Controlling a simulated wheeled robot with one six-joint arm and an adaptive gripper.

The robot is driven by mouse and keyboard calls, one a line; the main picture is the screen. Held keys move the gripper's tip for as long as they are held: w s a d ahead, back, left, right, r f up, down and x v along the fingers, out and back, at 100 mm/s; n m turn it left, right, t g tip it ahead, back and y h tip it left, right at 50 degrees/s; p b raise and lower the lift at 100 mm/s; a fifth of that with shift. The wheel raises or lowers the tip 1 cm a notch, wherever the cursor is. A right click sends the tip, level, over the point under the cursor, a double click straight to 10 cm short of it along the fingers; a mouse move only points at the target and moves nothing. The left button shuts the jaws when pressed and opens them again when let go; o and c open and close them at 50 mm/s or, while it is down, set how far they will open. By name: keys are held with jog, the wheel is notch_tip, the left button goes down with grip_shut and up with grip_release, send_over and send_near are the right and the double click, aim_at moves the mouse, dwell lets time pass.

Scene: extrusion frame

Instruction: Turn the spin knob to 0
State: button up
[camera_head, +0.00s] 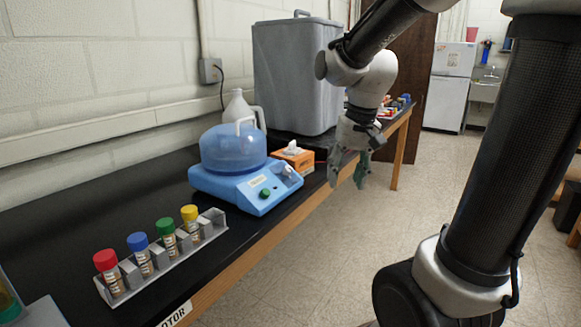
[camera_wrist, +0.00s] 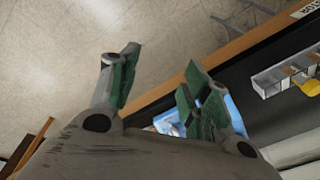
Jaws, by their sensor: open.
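A blue spin machine (camera_head: 245,188) with a clear blue dome lid (camera_head: 233,148) stands on the black bench. Its front panel has a green knob (camera_head: 265,193), a small pale label and a white part (camera_head: 288,170) at the right end. I cannot read the knob's marks or tell which part is the spin knob. My gripper (camera_head: 349,172) is open and empty, pointing down, right of the machine and apart from it, over the bench's front edge. In the wrist view my gripper (camera_wrist: 158,72) has green-padded fingers spread, with part of the blue machine (camera_wrist: 236,116) partly hidden behind them.
A rack (camera_head: 170,262) with several colour-capped tubes stands at the front left. An orange tissue box (camera_head: 305,162), a white jug (camera_head: 240,107) and a large grey bin (camera_head: 295,75) stand near the machine. The bench has a wooden edge (camera_head: 245,262). The floor alongside is clear.

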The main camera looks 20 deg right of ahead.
jog(key=w+a+f+m+y, duration=0.1)
jog(key=w+a+f+m, duration=0.15)
jog(key=w+m, duration=1.1)
jog(key=m+t, duration=0.2)
jog(key=m, duration=0.4)
send_near(289, 168)
jog(key=f, duration=0.1)
jog(key=w+f+m, duration=0.1)
jog(key=f, duration=0.1)
jog(key=w+f+m, duration=0.1)
jog(key=f, duration=0.2)
jog(key=w+a+f+m, duration=0.1)
jog(key=f, duration=0.1)
jog(key=shift+f+t+y, duration=0.2)
jog(key=shift+t+y, duration=0.1)
jog(key=shift+s, duration=0.1)
jog(key=c, duration=1)
